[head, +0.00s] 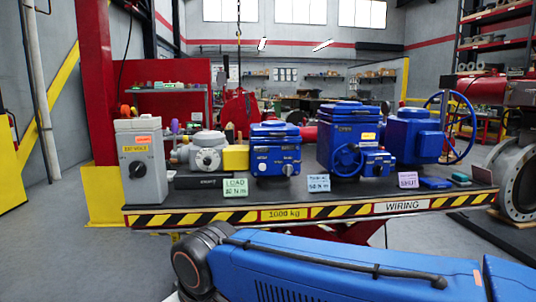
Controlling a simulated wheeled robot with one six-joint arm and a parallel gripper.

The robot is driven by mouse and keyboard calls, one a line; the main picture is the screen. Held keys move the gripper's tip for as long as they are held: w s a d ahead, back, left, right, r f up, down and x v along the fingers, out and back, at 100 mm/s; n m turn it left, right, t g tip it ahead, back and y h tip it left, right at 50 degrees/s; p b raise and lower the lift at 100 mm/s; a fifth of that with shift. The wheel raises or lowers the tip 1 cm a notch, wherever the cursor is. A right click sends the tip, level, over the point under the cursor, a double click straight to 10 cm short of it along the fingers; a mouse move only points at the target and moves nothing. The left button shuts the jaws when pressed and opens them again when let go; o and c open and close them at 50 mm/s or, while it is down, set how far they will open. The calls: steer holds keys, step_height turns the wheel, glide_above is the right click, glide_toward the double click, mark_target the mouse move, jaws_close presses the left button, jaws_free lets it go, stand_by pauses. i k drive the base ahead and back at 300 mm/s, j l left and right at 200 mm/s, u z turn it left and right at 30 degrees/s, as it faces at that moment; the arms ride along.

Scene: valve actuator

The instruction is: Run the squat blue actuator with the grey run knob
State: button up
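A squat blue actuator (276,138) stands upright on the lift table, left of centre, behind the green LOAD card. Its front carries small round light knobs, one at the left (262,168) and one at the right (288,169). They are too small to tell which is the run knob or how it is turned. My blue arm lies across the bottom of the view, in front of the table. My gripper is out of view.
The dark table top (350,196) has a striped front edge. Taller blue actuators (345,122) (414,134) stand right, with handwheels. Cards (318,183) (408,180) stand along the front edge.

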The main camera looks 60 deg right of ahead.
mark_target(287, 169)
steer(key=z, duration=1.5)
